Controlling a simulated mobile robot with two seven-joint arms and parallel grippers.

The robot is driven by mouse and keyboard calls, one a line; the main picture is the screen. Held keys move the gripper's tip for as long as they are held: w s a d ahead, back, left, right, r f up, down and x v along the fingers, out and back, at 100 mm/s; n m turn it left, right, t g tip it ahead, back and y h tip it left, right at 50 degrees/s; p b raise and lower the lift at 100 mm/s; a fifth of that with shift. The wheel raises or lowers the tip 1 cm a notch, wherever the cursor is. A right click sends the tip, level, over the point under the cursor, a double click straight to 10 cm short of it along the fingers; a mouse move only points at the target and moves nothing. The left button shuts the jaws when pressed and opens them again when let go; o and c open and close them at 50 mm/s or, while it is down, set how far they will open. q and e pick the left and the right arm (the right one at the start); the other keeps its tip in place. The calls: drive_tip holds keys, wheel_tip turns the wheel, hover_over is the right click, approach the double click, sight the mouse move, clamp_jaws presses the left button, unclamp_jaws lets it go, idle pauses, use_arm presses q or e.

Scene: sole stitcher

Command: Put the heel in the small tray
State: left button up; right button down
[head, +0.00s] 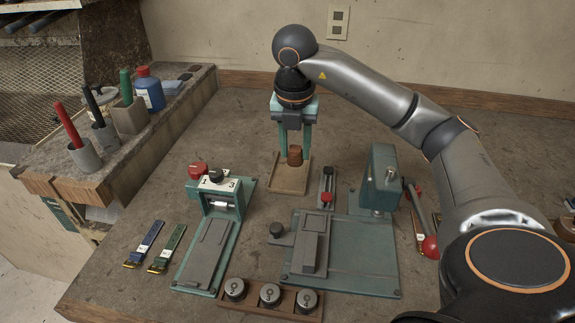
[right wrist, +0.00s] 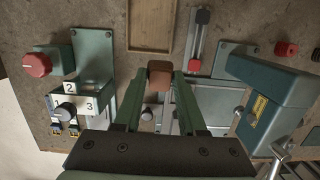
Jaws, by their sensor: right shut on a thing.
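The heel (head: 295,155) is a small brown block held between the fingertips of my right gripper (head: 294,152). The right gripper points down and is shut on it. The small tray (head: 287,183) is a shallow, empty-looking wooden tray on the bench. In the head view the heel overlaps the tray's back part. In the right wrist view the heel (right wrist: 160,76) shows just at the near end of the tray (right wrist: 151,27). The heel seems to be above the bench; its exact height is hard to tell. My left gripper is not in view.
A teal device with a numbered dial (head: 217,184) stands left of the tray. A slider with a red knob (head: 327,190) and a teal press (head: 381,178) stand to its right. A teal baseplate (head: 355,265) and a rack of round weights (head: 269,295) lie nearer.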

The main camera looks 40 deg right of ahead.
drive_tip(key=w+d+f, duration=0.1)
drive_tip(key=w+f, duration=0.1)
drive_tip(key=w+d+f, duration=0.4)
drive_tip(key=f, duration=0.1)
drive_tip(key=shift+w, duration=0.35)
drive_tip(key=shift+w+f, duration=0.15)
drive_tip(key=shift+f, duration=0.05)
drive_tip(key=shift+d+f+p, duration=0.1)
drive_tip(key=shift+f+p, duration=0.2)
drive_tip(key=shift+f, duration=1.3)
drive_tip(key=shift+f, duration=0.2)
drive_tip(key=shift+c, duration=2.4)
unclamp_jaws()
wheel_tip(320, 180, up, 12)
drive_tip(key=s+a, duration=0.1)
drive_tip(key=shift+a+r, duration=0.15)
drive_tip(key=shift+a, duration=0.05)
